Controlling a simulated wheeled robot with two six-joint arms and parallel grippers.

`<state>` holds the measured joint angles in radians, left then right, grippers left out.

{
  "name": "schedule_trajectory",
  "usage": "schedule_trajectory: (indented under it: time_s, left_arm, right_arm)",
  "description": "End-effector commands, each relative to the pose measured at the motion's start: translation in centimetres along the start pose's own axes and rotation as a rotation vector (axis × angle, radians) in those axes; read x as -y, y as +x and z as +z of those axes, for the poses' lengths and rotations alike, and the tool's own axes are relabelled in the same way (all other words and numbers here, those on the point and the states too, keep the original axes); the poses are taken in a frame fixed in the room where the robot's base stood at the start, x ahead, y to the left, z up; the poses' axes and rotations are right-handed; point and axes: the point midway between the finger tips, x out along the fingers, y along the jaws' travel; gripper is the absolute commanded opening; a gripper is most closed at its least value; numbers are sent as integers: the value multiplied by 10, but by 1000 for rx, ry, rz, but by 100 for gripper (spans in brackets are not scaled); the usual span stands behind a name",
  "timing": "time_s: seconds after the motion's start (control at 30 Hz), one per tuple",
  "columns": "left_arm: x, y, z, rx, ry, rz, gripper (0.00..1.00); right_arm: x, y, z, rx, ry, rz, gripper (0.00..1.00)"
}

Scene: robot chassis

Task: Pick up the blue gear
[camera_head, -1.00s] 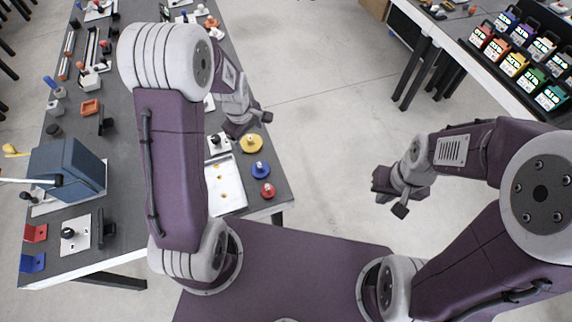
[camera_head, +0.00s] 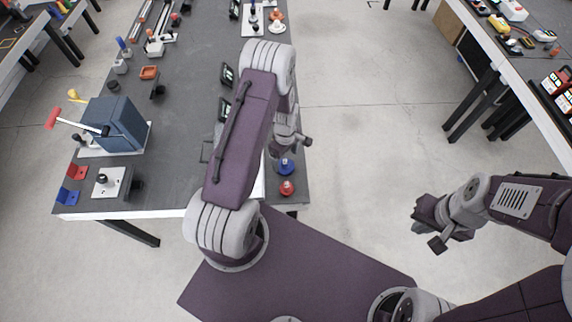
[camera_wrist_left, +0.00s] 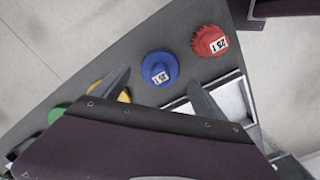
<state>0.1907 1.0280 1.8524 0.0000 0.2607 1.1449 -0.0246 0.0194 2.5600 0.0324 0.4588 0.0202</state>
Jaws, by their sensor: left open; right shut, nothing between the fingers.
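The blue gear (camera_head: 285,168) lies near the right edge of the dark table, just in front of my left gripper (camera_head: 288,147). In the left wrist view the blue gear (camera_wrist_left: 160,66) bears a white label and shows beyond and between the two open fingertips (camera_wrist_left: 159,80). The fingers appear apart from it. The red gear (camera_head: 287,188) is nearer to me, and it also shows in the left wrist view (camera_wrist_left: 209,41). My right gripper (camera_head: 435,228) is shut and empty over the floor, right of the table.
In the left wrist view a yellow gear (camera_wrist_left: 97,89) and a green gear (camera_wrist_left: 57,113) stand in line with the blue one, partly hidden by my gripper. A white-rimmed tray (camera_wrist_left: 228,92) lies beside them. A blue box (camera_head: 113,125) stands on the table's left side. Open floor is on the right.

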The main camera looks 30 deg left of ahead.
Motion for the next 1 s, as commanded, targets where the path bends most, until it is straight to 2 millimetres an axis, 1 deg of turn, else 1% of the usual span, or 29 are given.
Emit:
schedule_trajectory:
  time_s: [0.03,0.1,0.2,0.3,0.47,0.5,0.57,0.6,0.67,0.7,0.73,1.0]
  left_arm:
    - [1,7,2,2,1,-5,83]
    - [0,19,2,2,1,-5,83]
    - [0,35,2,2,1,-2,83]
    - [-1,42,2,1,0,1,83]
    - [-1,42,2,1,0,2,83]
    - [-1,42,2,1,0,2,77]
    - [-1,42,2,1,0,2,60]
    - [-1,42,2,1,0,2,49]
    - [-1,42,2,1,0,2,33]
    - [-1,42,2,1,0,2,22]
    - [-1,42,2,1,0,2,13]
    - [-2,39,2,0,1,3,13]
  right_arm:
    - [0,-7,-1,0,0,0,0]
    - [0,-11,-1,0,0,0,0]
    - [0,-11,-1,0,0,0,0]
    - [0,-11,-1,0,0,0,0]
    - [0,-11,-1,0,0,0,0]
    - [0,-10,-1,0,0,0,0]
    - [0,-10,-1,0,0,0,0]
    - [0,-10,-1,0,0,0,0]
    - [0,-10,-1,0,0,0,0]
    - [0,-10,-1,0,0,0,0]
    - [0,-10,-1,0,0,0,0]
    - [0,-10,-1,0,0,0,0]
